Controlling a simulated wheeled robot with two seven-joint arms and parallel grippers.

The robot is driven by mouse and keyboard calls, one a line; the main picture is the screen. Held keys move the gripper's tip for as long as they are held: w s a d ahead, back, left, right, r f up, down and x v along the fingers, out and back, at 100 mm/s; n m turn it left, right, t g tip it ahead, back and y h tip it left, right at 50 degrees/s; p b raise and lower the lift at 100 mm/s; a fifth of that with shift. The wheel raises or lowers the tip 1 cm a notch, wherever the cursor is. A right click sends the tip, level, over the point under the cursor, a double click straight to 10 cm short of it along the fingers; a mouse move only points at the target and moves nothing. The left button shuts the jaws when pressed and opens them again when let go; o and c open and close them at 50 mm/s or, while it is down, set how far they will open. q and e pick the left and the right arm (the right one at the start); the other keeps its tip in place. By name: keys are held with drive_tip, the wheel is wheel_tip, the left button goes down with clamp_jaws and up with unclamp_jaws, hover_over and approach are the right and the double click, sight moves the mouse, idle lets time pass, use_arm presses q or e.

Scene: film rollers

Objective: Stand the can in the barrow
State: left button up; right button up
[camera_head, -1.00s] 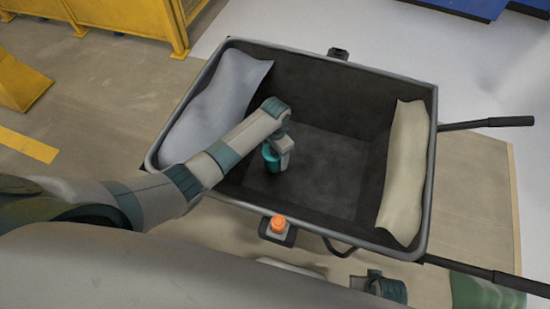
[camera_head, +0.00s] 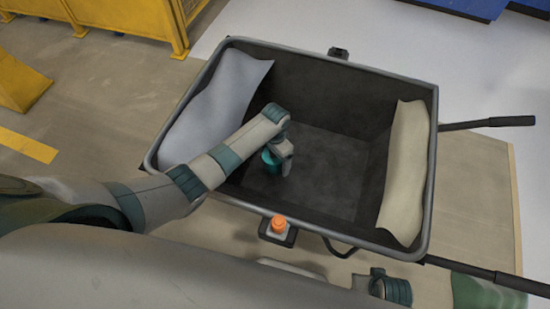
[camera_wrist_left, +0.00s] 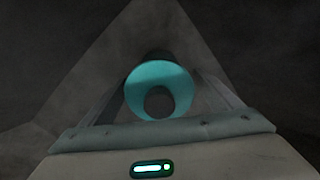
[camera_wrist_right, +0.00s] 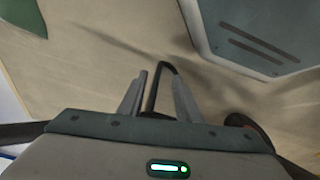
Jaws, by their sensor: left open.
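The teal can (camera_head: 270,158) is inside the dark barrow (camera_head: 330,150), on its floor toward the left near corner. In the head view my left wrist partly covers it. In the left wrist view the can (camera_wrist_left: 135,92) shows end-on as a teal disc with a dark round centre, between the spread fingers. My left gripper (camera_wrist_left: 165,98) is open, one finger on each side of the can. It looks upright. My right gripper (camera_wrist_right: 156,98) is outside the barrow, low at the near side, with its fingers apart and nothing held.
A pale grey sack (camera_head: 215,105) leans on the barrow's left wall and a cream sack (camera_head: 405,170) on the right wall. An orange-topped fitting (camera_head: 279,226) sits at the near rim. Black handles (camera_head: 490,122) stick out right. A yellow cage (camera_head: 130,15) stands at back left.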

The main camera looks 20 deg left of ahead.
use_arm(q)
drive_tip(key=shift+r, duration=0.1)
drive_tip(key=shift+r, duration=0.5)
wheel_tip(320, 180, up, 11)
drive_tip(key=shift+r+p, duration=0.1)
drive_tip(key=shift+p, duration=1)
use_arm(e)
wheel_tip(320, 180, down, 6)
drive_tip(key=s, duration=0.1)
drive_tip(key=shift+d, duration=0.25)
drive_tip(key=shift+s+f, duration=0.1)
